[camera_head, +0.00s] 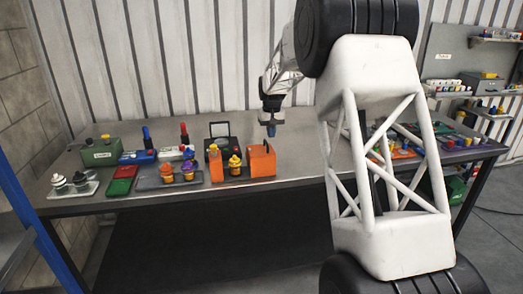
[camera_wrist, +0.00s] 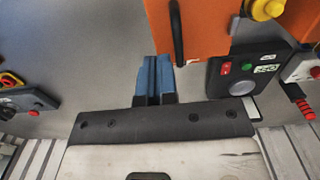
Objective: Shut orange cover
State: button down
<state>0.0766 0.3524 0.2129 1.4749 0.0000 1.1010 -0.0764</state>
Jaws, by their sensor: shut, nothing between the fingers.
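An orange box-like part (camera_head: 262,161) stands near the front of the workbench, right of a yellow-topped knob (camera_head: 235,165). A narrower orange part (camera_head: 215,163) stands left of that knob. I cannot tell clearly which orange piece is the cover. In the wrist view a large orange surface (camera_wrist: 205,35) with a black bar handle (camera_wrist: 177,35) fills the top middle. My gripper (camera_head: 271,131) is above the bench, just behind and above the right orange part. Its blue fingers (camera_wrist: 155,68) are shut and empty, close to the handle but apart from it in the picture.
A dark box with a raised lid (camera_head: 219,130) stands behind the orange unit; a black button panel (camera_wrist: 240,78) shows right of my fingers. Orange and purple knobs (camera_head: 166,172), a red-green case (camera_head: 122,180) and a green box (camera_head: 101,153) lie left. Bare bench (camera_head: 300,150) is right.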

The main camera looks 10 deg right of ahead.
aim_at(270, 149)
jog(key=shift+f, duration=0.15)
jog(key=shift+f, duration=1.75)
jog(key=shift+a, duration=0.2)
jog(key=a, duration=1)
jog(key=shift+a, duration=0.35)
dwell(1.5)
jog(key=shift+d, duration=0.4)
jog(key=shift+r, duration=0.1)
dwell(0.4)
notch_tip(270, 149, up, 8)
dwell(1.2)
